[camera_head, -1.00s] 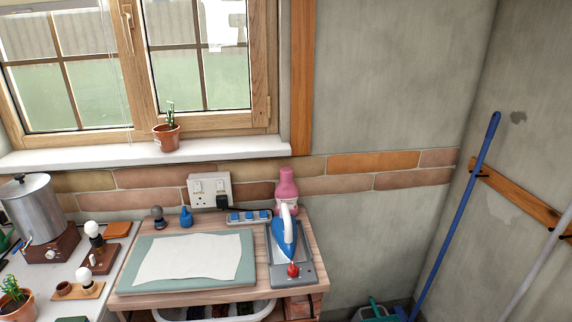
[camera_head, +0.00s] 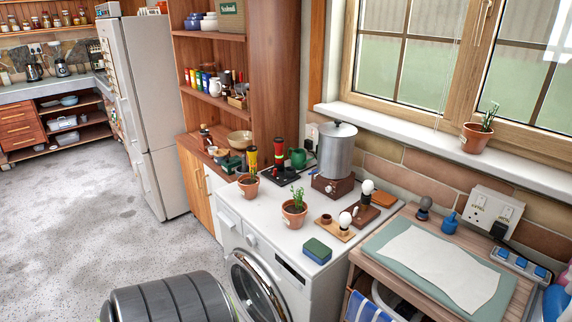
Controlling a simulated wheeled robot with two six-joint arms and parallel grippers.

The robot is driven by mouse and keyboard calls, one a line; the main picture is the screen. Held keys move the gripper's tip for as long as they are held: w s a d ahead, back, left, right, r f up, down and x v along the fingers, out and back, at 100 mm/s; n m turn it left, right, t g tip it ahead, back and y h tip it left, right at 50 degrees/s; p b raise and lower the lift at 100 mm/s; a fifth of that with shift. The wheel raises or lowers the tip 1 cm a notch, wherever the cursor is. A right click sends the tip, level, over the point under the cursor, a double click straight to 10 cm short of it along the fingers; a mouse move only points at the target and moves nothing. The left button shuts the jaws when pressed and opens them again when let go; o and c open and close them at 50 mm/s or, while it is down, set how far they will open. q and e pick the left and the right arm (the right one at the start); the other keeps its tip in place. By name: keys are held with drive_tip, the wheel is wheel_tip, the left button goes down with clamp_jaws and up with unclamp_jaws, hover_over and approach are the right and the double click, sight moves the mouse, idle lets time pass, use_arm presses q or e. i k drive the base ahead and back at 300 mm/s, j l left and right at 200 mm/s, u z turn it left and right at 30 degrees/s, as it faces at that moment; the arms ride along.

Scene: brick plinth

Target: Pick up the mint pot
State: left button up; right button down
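A terracotta pot with a leafy green plant (camera_head: 294,213) stands upright on the white washing machine top. A second terracotta pot (camera_head: 249,187) stands behind it to the left, near the far edge of that top. A third terracotta pot (camera_head: 477,138) with thin upright green stems stands on the windowsill. No label shows which pot is the mint; the front one on the washing machine has the leafiest plant. Neither of my grippers is in view.
Around the pots are a metal urn (camera_head: 336,150), a green and blue sponge (camera_head: 317,251), a bulb on a wooden base (camera_head: 346,220) and a green mug (camera_head: 298,158). A tall wooden shelf (camera_head: 280,80) rises behind. Open grey floor (camera_head: 70,220) lies left.

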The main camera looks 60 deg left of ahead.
sight(294, 211)
drive_tip(key=u, duration=1.8)
